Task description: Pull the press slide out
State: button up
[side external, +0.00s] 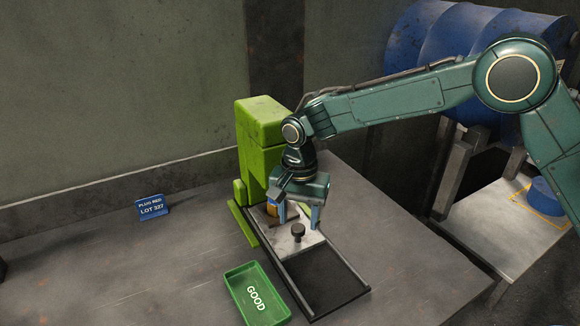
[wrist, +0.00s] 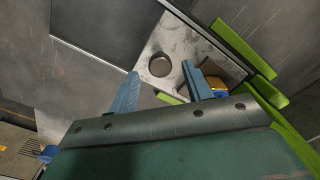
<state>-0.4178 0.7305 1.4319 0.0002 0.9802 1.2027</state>
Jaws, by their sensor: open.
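The press slide (side external: 302,245) is a light grey worn metal plate. It sits in dark rails, its inner end at the green press (side external: 262,130). A dark round knob (side external: 298,232) stands upright on it and shows as a disc in the wrist view (wrist: 160,66). My gripper (side external: 298,220) is open and points down over the plate, close to the knob. In the wrist view its blue fingertips (wrist: 160,70) lie to either side of the knob without visible contact. A yellow and blue piece (wrist: 215,86) is by the right finger, partly hidden.
The dark rail bed (side external: 325,280) in front of the plate is empty. A green GOOD tray (side external: 257,293) lies left of the rails. A blue lot sign (side external: 152,207) stands farther left. The bench between is clear.

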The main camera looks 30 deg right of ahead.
jog(key=shift+f, duration=1.1)
jog(key=shift+c, duration=0.4)
grip_shut()
jog(key=shift+s, duration=6.3)
jog(key=shift+o, duration=0.4)
grip_release()
jog(key=shift+r, duration=0.1)
notch_tip(320, 180, up, 14)
